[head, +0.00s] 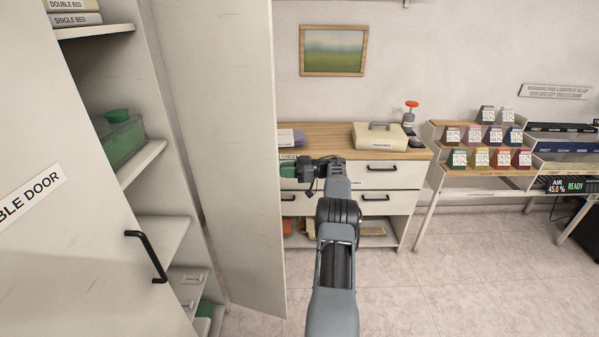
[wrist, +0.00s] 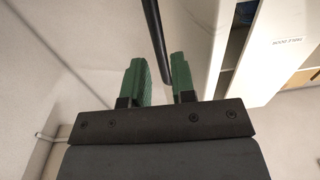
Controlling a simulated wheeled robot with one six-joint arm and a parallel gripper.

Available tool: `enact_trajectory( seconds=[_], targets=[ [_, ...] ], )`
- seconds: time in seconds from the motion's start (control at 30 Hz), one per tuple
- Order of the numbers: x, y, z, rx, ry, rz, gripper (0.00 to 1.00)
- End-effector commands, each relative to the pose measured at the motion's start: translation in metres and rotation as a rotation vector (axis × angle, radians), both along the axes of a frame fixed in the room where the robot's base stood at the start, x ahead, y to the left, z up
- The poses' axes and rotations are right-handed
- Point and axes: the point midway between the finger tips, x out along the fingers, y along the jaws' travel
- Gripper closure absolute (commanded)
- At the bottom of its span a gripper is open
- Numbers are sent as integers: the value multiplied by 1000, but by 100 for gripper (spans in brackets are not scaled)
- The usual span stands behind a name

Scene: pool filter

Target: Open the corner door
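A tall white door panel (head: 225,150) stands swung out in the middle left of the head view. Its face toward me shows no handle or readable label, so I cannot tell whether it is the corner door. My gripper (head: 290,170) is just right of this panel's edge, which seems to hide part of the fingers. In the wrist view my gripper (wrist: 159,85) has its two green fingers apart. A black bar handle (wrist: 155,38) runs down between them, close to the right finger. I cannot tell whether they touch.
Another white door (head: 70,220), labelled in part "BLE DOOR", with a black handle (head: 148,257), fills the left. Behind it are open shelves (head: 135,165). A drawer cabinet (head: 385,172) and a display rack (head: 490,165) stand at the back.

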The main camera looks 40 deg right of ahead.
Motion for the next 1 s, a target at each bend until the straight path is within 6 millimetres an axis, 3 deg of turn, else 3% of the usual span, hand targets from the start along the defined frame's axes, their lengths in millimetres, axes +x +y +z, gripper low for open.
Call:
enact_trajectory(
  seconds=[0.17,0.33,0.9,1.0],
  targets=[
    [-23,-28,-2,-1,-1,0,76],
    [-32,-41,-1,2,-1,2,76],
    [-41,-50,0,1,0,5,76],
    [-39,-50,2,3,-5,0,84]
  ],
)
